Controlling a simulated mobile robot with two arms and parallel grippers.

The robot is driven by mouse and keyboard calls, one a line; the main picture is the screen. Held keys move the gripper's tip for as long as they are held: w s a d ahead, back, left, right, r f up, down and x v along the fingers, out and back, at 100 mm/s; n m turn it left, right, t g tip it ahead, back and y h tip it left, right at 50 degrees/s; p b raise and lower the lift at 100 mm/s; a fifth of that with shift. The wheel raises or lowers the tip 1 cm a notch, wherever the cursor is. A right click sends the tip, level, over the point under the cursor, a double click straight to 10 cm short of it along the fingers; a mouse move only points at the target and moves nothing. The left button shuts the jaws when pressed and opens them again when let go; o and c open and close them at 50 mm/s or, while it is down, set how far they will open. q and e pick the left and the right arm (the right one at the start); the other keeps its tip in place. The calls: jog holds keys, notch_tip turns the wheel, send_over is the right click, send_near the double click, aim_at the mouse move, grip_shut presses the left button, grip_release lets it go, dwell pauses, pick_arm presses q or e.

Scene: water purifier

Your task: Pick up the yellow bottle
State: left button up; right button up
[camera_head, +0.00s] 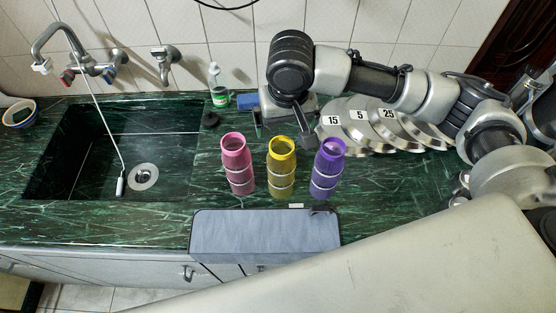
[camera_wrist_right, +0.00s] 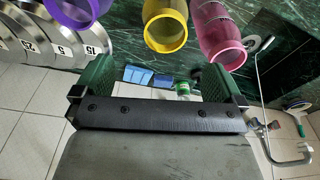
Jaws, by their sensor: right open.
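The yellow bottle (camera_head: 281,168) stands upright on the green marble counter, between a pink bottle (camera_head: 238,165) and a purple bottle (camera_head: 327,168). In the right wrist view the yellow bottle (camera_wrist_right: 166,26) shows its open mouth at the top middle, with the pink bottle (camera_wrist_right: 220,35) right of it and the purple bottle (camera_wrist_right: 75,10) left. My right gripper (camera_head: 281,122) reaches down behind the yellow bottle, on the wall side. Its green-padded fingers (camera_wrist_right: 160,78) are wide apart with nothing held between them. My left gripper is not visible.
A dark sink (camera_head: 85,150) with a faucet (camera_head: 60,40) is at left. A small green-labelled bottle (camera_head: 217,85) stands near the wall.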

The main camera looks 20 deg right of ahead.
aim_at(282, 146)
notch_tip(282, 146, down, 4)
jog(key=shift+r, duration=0.15)
jog(key=shift+f+p, duration=0.35)
jog(key=shift+f, duration=0.2)
jog(key=f, duration=0.1)
jog(key=f+p, duration=0.1)
jog(key=f, duration=0.2)
jog(key=shift+w+a+f, duration=0.1)
jog(key=shift+a+f, duration=0.15)
jog(key=shift+a, duration=0.1)
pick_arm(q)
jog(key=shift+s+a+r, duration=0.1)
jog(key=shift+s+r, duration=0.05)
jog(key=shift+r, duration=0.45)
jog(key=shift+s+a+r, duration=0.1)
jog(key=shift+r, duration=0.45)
pick_arm(e)
jog(key=shift+f, duration=0.45)
pick_arm(q)
jog(key=shift+p, duration=0.3)
pick_arm(e)
jog(key=c, duration=1.2)
